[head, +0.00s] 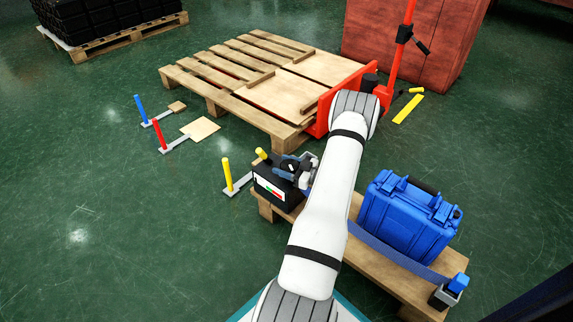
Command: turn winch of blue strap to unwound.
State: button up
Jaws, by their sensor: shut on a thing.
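The blue strap (398,258) runs low along the front of a blue case (410,217) on a small wooden pallet (385,280). Its right end meets a dark and grey fitting with a blue top (457,284); to the left it passes behind my arm. A black box (268,191) with a white, red and green label stands at the pallet's left end. My gripper (288,167) is at the box's top, shut on a dark part there. The arm and the small size hide the exact grip. Which part is the winch is not clear.
Blue (141,109), red (158,135) and yellow (227,174) posts stand on the floor at left. A large pallet (225,85) and a red pallet truck (392,65) are behind. Red crates (445,40) stand at the back. The floor at front left is free.

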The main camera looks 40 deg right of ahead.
jog(key=n+g+y, duration=0.1)
jog(key=y, duration=0.1)
jog(key=n+g+y, duration=0.1)
jog(key=n+y, duration=0.1)
jog(key=n+g+y, duration=0.1)
jog(key=y, duration=0.1)
jog(key=shift+s+a+n+g, duration=0.15)
jog(key=shift+a+n+g, duration=0.15)
jog(key=shift+g, duration=0.1)
jog(key=shift+s+a+n+g+y, duration=0.15)
jog(key=shift+n+g+y, duration=0.95)
jog(key=shift+g, duration=0.35)
jog(key=shift+s+a+n+g+y, duration=0.1)
jog(key=shift+n+g+y, duration=1)
jog(key=shift+g, duration=0.35)
jog(key=o, duration=1)
jog(key=shift+d, duration=0.1)
